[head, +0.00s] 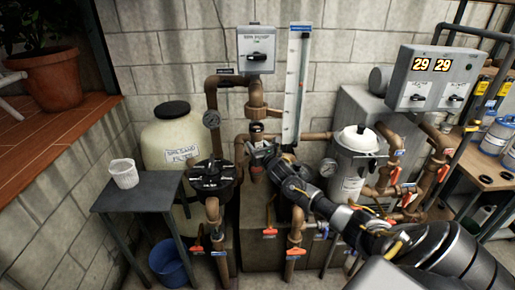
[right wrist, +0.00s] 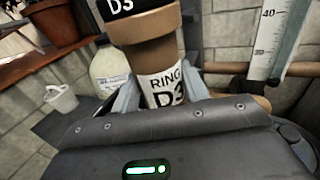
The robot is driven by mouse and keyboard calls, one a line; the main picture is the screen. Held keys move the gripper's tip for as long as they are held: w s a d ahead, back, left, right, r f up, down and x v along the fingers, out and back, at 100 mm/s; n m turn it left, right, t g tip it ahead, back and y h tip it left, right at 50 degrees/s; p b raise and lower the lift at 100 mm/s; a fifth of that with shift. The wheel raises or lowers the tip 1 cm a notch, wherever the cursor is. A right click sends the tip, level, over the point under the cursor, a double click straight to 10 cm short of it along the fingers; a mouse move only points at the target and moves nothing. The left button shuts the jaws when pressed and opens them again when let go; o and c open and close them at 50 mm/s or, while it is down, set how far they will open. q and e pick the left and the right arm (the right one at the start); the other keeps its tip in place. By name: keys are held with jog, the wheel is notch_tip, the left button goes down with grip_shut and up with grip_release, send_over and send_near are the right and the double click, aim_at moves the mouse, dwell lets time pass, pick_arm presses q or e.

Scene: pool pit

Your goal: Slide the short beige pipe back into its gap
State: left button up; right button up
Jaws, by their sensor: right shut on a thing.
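The short beige pipe (right wrist: 152,58) stands roughly upright between the fingers of my right gripper (right wrist: 160,95) in the right wrist view. It has a black band marked D3 at its top and a white label reading RING D3. In the head view the right gripper (head: 262,155) is shut on this pipe (head: 256,138), among the brown pipework left of the silver canister. The gripper and arm hide much of the pipe's lower end. I cannot tell whether it sits in its gap or touches neighbouring pipes. My left gripper is not in view.
A spa sand filter tank (head: 166,137) and a black valve (head: 212,175) stand to the left. A small table (head: 140,195) holds a white basket (head: 124,173). The silver canister (head: 350,165) and more pipes are close on the right. A ruled gauge (head: 295,85) rises behind.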

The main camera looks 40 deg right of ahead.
jog(key=shift+w+d, duration=0.2)
jog(key=shift+w+d+b, duration=0.2)
jog(key=shift+w+b, duration=0.05)
jog(key=shift+b, duration=0.15)
jog(key=shift+w+d, duration=0.1)
jog(key=shift+w, duration=0.05)
dwell(0.7)
jog(key=shift+w+d+b, duration=0.2)
jog(key=shift+w+b, duration=0.1)
jog(key=shift+b, duration=0.2)
jog(key=shift+w+d+r+b, duration=0.1)
jog(key=shift+w+d+b, duration=0.55)
jog(key=shift+w+b, duration=0.1)
jog(key=shift+w+d+b, duration=0.1)
jog(key=shift+w+b, duration=0.05)
jog(key=shift+b, duration=0.15)
dwell(0.7)
jog(key=shift+w+d+b, duration=0.2)
jog(key=shift+w+b, duration=0.1)
jog(key=shift+b, duration=0.05)
jog(key=shift+w+d+b, duration=0.3)
jog(key=shift+w+b, duration=0.05)
jog(key=shift+b, duration=0.1)
jog(key=shift+w+d+r, duration=0.15)
